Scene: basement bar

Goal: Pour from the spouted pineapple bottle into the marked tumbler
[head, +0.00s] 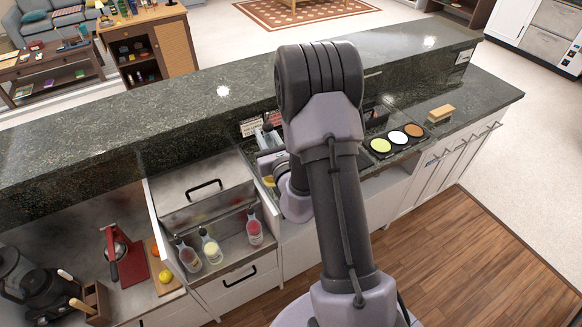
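Several spouted bottles stand in the metal well of the bar counter in the head view. The middle one, with pale yellow contents (212,248), looks like the pineapple bottle, though its label is too small to read. A bottle with red contents (254,229) stands to its right, and another bottle (188,256) to its left. I cannot make out the marked tumbler; my arm covers much of the counter's middle. My gripper is largely hidden behind my arm, with only grey parts (269,140) showing at its left, right of the bottles. Its fingers cannot be made out.
A raised dark stone ledge (110,150) runs behind the well. A tray of garnishes (398,138) and a wooden-backed brush (440,113) lie to the right. A red press (122,258) and a board with fruit (160,268) stand to the left.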

